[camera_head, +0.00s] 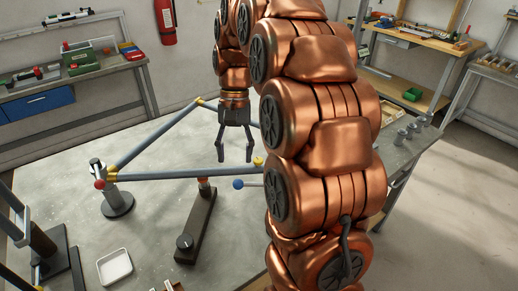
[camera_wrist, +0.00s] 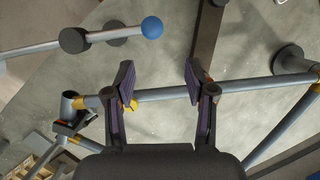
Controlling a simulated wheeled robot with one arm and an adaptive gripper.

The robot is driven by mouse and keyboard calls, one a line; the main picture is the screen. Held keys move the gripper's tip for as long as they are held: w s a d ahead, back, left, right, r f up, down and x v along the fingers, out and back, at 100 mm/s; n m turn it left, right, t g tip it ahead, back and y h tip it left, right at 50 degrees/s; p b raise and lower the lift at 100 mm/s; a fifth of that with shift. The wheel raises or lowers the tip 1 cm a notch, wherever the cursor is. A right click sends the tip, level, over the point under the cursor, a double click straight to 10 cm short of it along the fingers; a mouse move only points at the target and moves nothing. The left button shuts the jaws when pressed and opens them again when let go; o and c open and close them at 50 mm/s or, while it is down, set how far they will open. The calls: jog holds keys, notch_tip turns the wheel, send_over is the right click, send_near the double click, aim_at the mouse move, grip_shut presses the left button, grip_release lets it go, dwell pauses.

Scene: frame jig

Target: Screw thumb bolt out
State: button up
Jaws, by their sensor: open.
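My gripper (camera_head: 235,158) is open and empty, pointing down above the jig at the right end of a grey horizontal tube (camera_head: 175,175). In the wrist view the tube (camera_wrist: 170,93) runs across beyond the parted fingers (camera_wrist: 160,82). A small yellow piece (camera_head: 258,161) sits at that end, just right of the fingers; a yellow piece (camera_wrist: 133,106) also shows beside the left finger in the wrist view. A red knob (camera_head: 99,185) is on the left post. I cannot tell which piece is the thumb bolt. My arm hides the jig's right part.
A blue ball (camera_head: 238,184) on a rod stands out near the tube. A dark bar (camera_head: 197,228) lies on the table in front, with a white tray (camera_head: 114,267) to its left. A second tube (camera_head: 155,133) slants behind. Bare tabletop shows between the tubes.

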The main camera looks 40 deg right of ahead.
aim_at(258, 160)
jog(key=w+d+f+m+y, duration=0.1)
jog(key=w+d+m, duration=0.35)
jog(key=d, duration=0.75)
jog(key=shift+s+a+f+p, duration=0.1)
jog(key=shift+a+f+p, duration=0.05)
jog(key=shift+f, duration=1.25)
jog(key=shift+a+f+p, duration=0.15)
jog(key=shift+f, duration=1.25)
jog(key=shift+p+x, duration=0.3)
jog(key=shift+x, duration=0.9)
grip_shut()
